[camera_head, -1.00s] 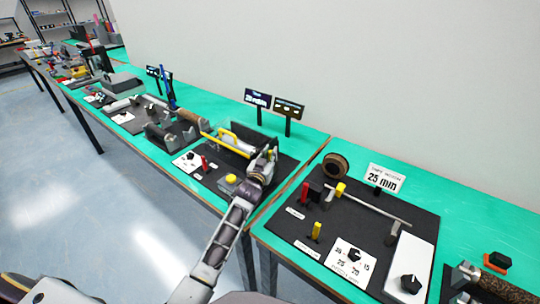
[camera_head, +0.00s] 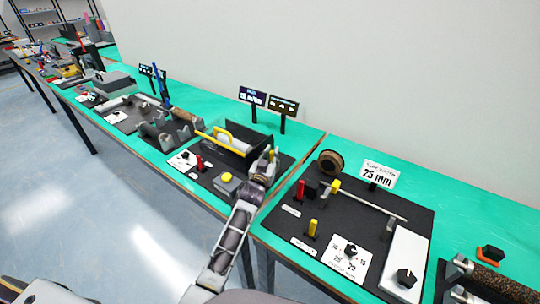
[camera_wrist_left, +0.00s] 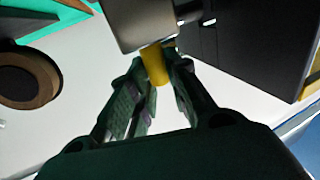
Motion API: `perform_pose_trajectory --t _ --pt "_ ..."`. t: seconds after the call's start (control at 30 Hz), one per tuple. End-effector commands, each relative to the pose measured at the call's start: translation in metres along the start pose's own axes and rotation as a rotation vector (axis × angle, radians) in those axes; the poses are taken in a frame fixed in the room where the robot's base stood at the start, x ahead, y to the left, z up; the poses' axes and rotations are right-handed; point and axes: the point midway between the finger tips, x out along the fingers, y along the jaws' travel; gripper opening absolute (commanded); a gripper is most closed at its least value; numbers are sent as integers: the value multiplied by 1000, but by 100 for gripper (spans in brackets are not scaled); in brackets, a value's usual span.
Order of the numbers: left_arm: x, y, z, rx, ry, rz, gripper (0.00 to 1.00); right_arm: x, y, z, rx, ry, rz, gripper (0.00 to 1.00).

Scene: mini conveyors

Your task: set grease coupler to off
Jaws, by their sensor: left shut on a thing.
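My left gripper (camera_head: 265,170) reaches to the right end of a dark machine panel on the left table. In the left wrist view its fingers (camera_wrist_left: 155,90) are closed around a small yellow piece (camera_wrist_left: 155,64) below a grey block (camera_wrist_left: 138,22). The yellow piece also shows by the fingers in the head view (camera_head: 271,155). I cannot read a label that names the grease coupler, and cannot tell its setting. My right gripper is not in view.
The same panel has a yellow button (camera_head: 227,177), a red lever (camera_head: 199,162) and a dial plate (camera_head: 183,160). To the right, another panel (camera_head: 345,215) holds a red lever (camera_head: 300,190), a yellow lever (camera_head: 312,227) and a rod.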

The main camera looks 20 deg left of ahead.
Motion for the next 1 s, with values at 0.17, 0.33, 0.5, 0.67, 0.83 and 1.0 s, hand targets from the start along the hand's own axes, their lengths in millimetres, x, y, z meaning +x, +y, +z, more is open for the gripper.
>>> perform_pose_trajectory --t 0.17,0.33,0.5,0.67,0.83,1.0 --pt "-1 4 3 -4 -4 6 28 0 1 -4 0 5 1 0" --pt "-1 4 2 -3 -3 5 28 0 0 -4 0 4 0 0" --pt "-1 3 2 -2 -2 4 28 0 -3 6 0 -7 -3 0" --pt "-5 2 1 -2 -1 4 28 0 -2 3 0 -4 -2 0" --pt "-15 2 2 -1 -3 3 28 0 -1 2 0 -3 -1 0" --pt "-29 2 2 -2 -3 3 28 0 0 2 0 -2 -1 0"
